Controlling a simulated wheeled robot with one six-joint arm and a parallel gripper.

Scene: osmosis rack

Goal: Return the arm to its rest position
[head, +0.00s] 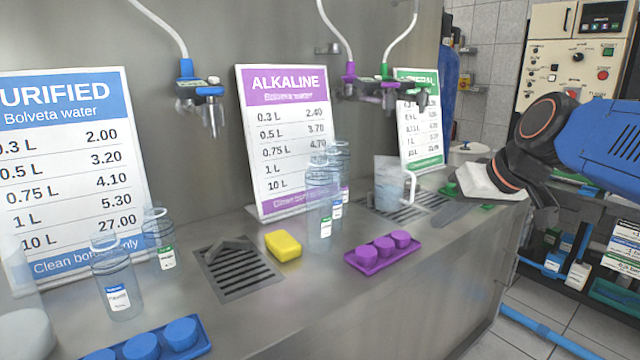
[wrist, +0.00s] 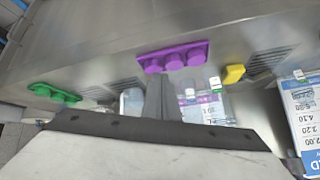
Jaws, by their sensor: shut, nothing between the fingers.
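My arm comes in from the right in the head view, with a blue link and dark joints. My gripper (head: 455,213) is shut and empty, a dark wedge pointing left and down above the right end of the steel counter. In the wrist view my gripper (wrist: 162,80) shows as a closed grey wedge, pointing toward the purple cap tray (wrist: 172,57). No object is between the fingers. The gripper partly hides the right drain grate and the green cap tray (head: 466,206) in the head view.
Clear bottles (head: 118,285) stand on the counter, some near the purple cap tray (head: 382,252) and a yellow sponge (head: 283,246). A clear pitcher (head: 390,187) stands close left of my gripper. Price signs (head: 285,140) and taps line the back wall. A low shelf (head: 585,250) stands right.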

